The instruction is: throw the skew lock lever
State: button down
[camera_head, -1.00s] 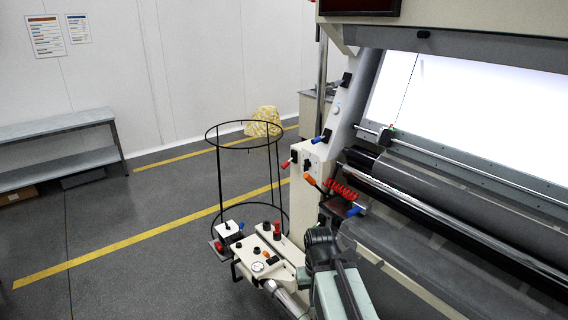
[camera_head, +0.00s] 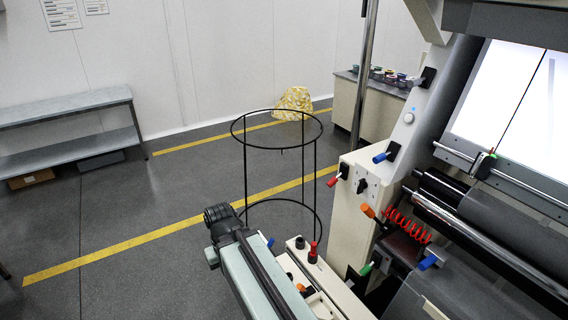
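Several coloured levers show on the cream machine frame, and I cannot tell which is the skew lock lever. A red-tipped lever (camera_head: 334,180) and a blue-tipped lever (camera_head: 382,156) stand out from the upright post. An orange-tipped lever (camera_head: 369,210) sits lower on it. A green-tipped lever (camera_head: 366,268) and a blue-tipped lever (camera_head: 428,263) are further down, near the red coil. My arm reaches up from the bottom centre, its dark joint left of these levers and apart from them in the picture. My gripper is not visible; the arm hides part of the low cream console.
The low console (camera_head: 325,285) has a red knob (camera_head: 313,253). A black wire hoop stand (camera_head: 277,114) is behind my arm. Rollers and a bright backlit panel (camera_head: 500,85) fill the right. A grey bench (camera_head: 70,107) stands by the left wall. The left floor is clear.

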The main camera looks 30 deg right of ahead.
aim_at(330, 183)
jog(key=u, duration=0.3)
jog(key=i, duration=1.05)
jog(key=u, duration=0.2)
jog(key=k, duration=0.7)
jog(key=u, duration=0.2)
jog(key=i, duration=0.7)
jog(key=z, duration=0.15)
